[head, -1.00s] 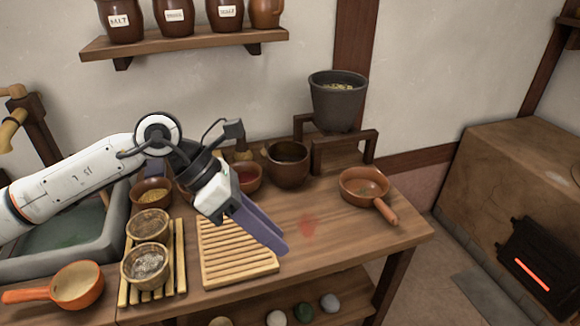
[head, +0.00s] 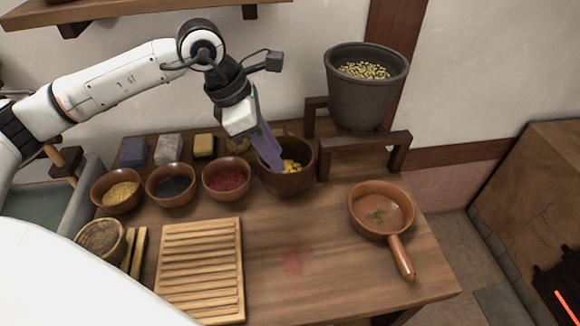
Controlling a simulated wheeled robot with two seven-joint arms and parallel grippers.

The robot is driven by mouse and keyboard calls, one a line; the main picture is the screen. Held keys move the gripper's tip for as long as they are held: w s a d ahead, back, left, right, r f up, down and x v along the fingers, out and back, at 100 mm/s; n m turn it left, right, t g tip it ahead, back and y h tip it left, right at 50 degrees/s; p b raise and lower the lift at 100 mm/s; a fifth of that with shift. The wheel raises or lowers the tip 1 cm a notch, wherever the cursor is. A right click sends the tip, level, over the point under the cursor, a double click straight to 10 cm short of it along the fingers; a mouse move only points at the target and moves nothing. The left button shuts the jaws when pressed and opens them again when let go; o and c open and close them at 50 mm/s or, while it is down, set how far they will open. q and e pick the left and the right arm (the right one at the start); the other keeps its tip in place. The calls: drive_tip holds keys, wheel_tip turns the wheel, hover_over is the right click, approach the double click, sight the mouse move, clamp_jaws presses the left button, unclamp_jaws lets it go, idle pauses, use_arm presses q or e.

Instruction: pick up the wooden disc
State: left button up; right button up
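I cannot make out a wooden disc for certain in the head view. My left gripper (head: 272,155) points down at the brown pot (head: 288,184), with its purple fingertips at or over the pot's mouth. The fingers overlap in this view, so I cannot tell whether they are open or hold anything. Yellow pieces (head: 291,167) show inside the pot, and the gripper hides part of its opening. My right gripper is out of view.
Bowls of yellow grain (head: 121,191), dark (head: 171,186) and red contents (head: 227,179) line the table. A slatted board (head: 200,270), a handled pan (head: 381,212) and a grey pot on a stand (head: 366,88) surround some clear tabletop.

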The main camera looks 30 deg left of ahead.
sight(289, 174)
use_arm(q)
drive_tip(key=x, duration=0.6)
drive_tip(key=shift+w+d+f+p, duration=0.15)
drive_tip(key=shift+w+f+p, duration=0.1)
drive_tip(key=shift+p, duration=0.1)
drive_tip(key=shift+c, duration=0.2)
clamp_jaws()
drive_tip(key=shift+w+r, duration=0.1)
idle(0.8)
drive_tip(key=shift+w+r, duration=0.15)
drive_tip(key=shift+r, duration=0.1)
